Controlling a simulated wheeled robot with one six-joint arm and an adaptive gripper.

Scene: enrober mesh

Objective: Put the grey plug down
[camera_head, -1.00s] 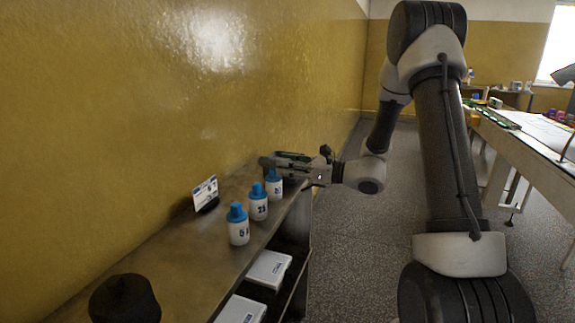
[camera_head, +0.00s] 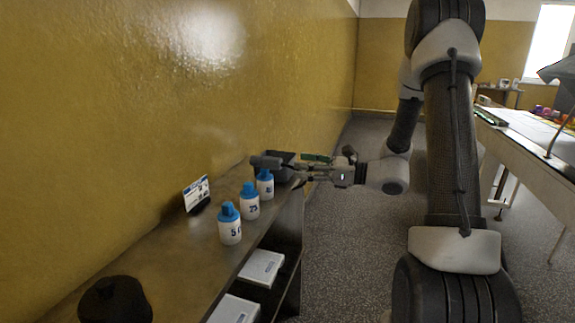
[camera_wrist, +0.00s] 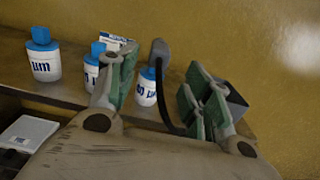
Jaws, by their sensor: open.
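The grey plug (camera_wrist: 158,52) shows in the wrist view just beyond and between my fingertips, with a dark cable (camera_wrist: 168,105) running back from it between the fingers. In the head view the plug (camera_head: 265,162) is a dark grey stub above the far end of the shelf, left of my gripper (camera_head: 302,172). My gripper also shows in the wrist view (camera_wrist: 163,78), its green-padded fingers spread apart. I cannot tell whether the plug touches a finger or what it rests on.
Several blue-capped white bottles (camera_head: 230,225) line the shelf (camera_head: 170,252) front, the farthest close to the plug. A label card (camera_head: 196,193) stands behind them. A dark box (camera_head: 284,168) sits at the shelf's far end. White cases (camera_head: 262,267) lie below.

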